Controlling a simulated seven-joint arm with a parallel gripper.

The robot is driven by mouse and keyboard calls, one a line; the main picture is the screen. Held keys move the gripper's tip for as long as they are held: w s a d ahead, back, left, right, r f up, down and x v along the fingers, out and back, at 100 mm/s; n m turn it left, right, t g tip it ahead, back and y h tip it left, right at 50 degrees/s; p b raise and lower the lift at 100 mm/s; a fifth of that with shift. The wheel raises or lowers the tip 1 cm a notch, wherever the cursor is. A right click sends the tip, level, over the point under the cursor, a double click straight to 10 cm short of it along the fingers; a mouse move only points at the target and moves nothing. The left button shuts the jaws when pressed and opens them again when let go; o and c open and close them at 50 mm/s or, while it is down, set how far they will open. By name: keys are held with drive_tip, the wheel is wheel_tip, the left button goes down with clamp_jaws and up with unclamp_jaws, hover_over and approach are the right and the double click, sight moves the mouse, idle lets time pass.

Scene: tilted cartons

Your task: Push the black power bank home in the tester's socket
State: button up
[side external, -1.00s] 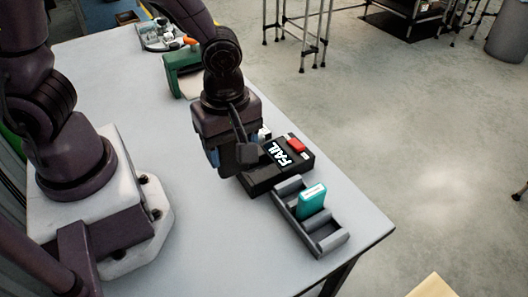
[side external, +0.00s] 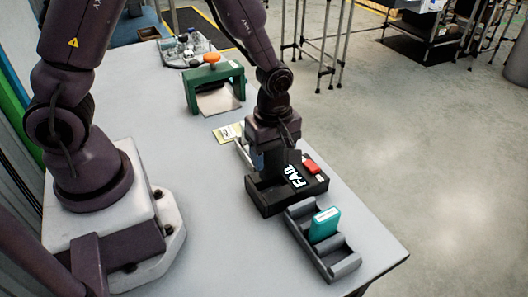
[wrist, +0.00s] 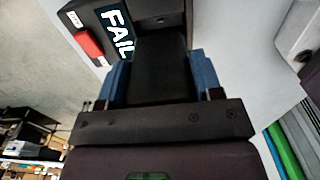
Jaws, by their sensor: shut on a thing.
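The black power bank (wrist: 160,75) shows in the wrist view between the blue-padded fingers of my gripper (wrist: 158,85), which is shut on it. In the side view my gripper (side external: 273,168) points down over the left part of the black tester (side external: 268,205). The tester's display reads FAIL, and it also shows in the wrist view (wrist: 117,32). The power bank's far end is at the tester; the socket is hidden, so I cannot tell how deep it sits.
A grey rack (side external: 328,262) in front of the tester holds a teal power bank (side external: 324,224). A red button (side external: 311,166) is on the tester. Behind stand a green fixture (side external: 205,72) and a yellow card (side external: 228,132). The table's right edge is close to the rack.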

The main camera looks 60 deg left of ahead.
sight(271, 175)
drive_tip(key=shift+f, duration=2.65)
drive_tip(key=shift+f, duration=0.5)
drive_tip(key=o, duration=0.9)
drive_tip(key=c, duration=0.3)
drive_tip(key=shift+r, duration=4.05)
